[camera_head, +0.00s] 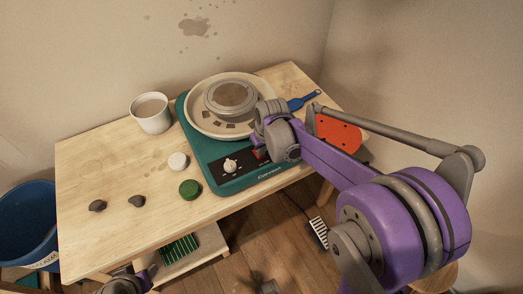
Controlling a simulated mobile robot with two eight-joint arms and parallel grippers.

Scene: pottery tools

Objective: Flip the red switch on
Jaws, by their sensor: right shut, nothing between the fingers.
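The red switch (261,154) is a small red part on the black control panel of a green pottery wheel (222,178). My right gripper (262,147) is shut and empty, right at the switch. The gripper and wrist hide part of the switch, so I cannot tell whether they touch or which way the switch is set. A white knob (230,165) sits left of the switch on the same panel. A grey and purple part of my left arm shows at the bottom edge; its fingers cannot be made out.
The wheel stands on a wooden table (100,170) with a white cup (151,112), a green round piece (189,189), a white round piece (178,161) and two dark stones (137,201). A blue tool (303,101) and red palette (338,134) lie right. A blue bucket (25,225) stands left.

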